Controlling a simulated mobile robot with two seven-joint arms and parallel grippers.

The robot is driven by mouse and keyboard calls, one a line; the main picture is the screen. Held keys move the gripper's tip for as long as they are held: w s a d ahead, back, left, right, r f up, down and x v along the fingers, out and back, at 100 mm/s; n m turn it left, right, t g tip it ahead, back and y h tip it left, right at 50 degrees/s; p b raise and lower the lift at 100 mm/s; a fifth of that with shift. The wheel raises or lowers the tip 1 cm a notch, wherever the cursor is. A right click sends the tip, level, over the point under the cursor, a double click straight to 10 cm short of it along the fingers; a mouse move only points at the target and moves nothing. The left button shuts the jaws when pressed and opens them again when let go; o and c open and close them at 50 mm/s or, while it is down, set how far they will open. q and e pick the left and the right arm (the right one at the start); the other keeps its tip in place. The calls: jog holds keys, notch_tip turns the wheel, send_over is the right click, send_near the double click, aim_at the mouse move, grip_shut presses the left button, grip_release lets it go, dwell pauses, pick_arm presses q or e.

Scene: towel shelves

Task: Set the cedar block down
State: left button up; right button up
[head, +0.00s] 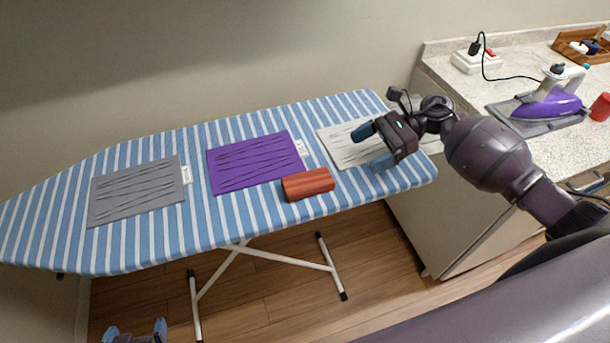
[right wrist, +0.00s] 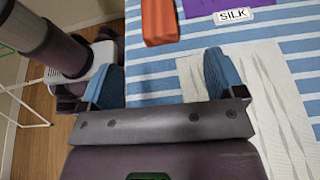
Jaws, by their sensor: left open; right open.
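The cedar block (head: 308,184) is a reddish-brown, grooved bar. It lies on the blue-and-white striped ironing board (head: 215,232), at the near right corner of the purple cloth (head: 245,165). The block (right wrist: 159,22) also shows at the top of the right wrist view, beyond the fingers and cut off by the frame. My right gripper (head: 373,146) is open and empty, over the white cloth (head: 345,152) to the right of the block and apart from it. My left gripper (head: 135,335) is open at the bottom edge, below the board; nothing shows between its fingers.
A grey cloth (head: 135,192) lies on the board's left. The purple cloth's tag reads SILK (right wrist: 233,15). To the right, a counter (head: 450,110) holds an iron (head: 550,102), a power strip (head: 476,62) and a red cup (head: 601,107).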

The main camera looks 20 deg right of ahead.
jog(key=shift+a+f, duration=0.1)
jog(key=shift+a, duration=0.1)
jog(key=p, duration=0.1)
send_near(319, 177)
jog(key=x, duration=0.2)
jog(key=shift+w+a, duration=0.15)
jog(key=shift+a, duration=0.2)
jog(key=p+x, duration=0.1)
jog(key=x, duration=0.3)
jog(key=shift+a+f+p, duration=0.15)
jog(key=shift+f+p, duration=0.05)
jog(key=shift+p, duration=0.2)
jog(key=shift+a+f, duration=0.3)
jog(key=shift+a, duration=0.1)
jog(key=c, duration=1.1)
jog(key=shift+r, duration=0.15)
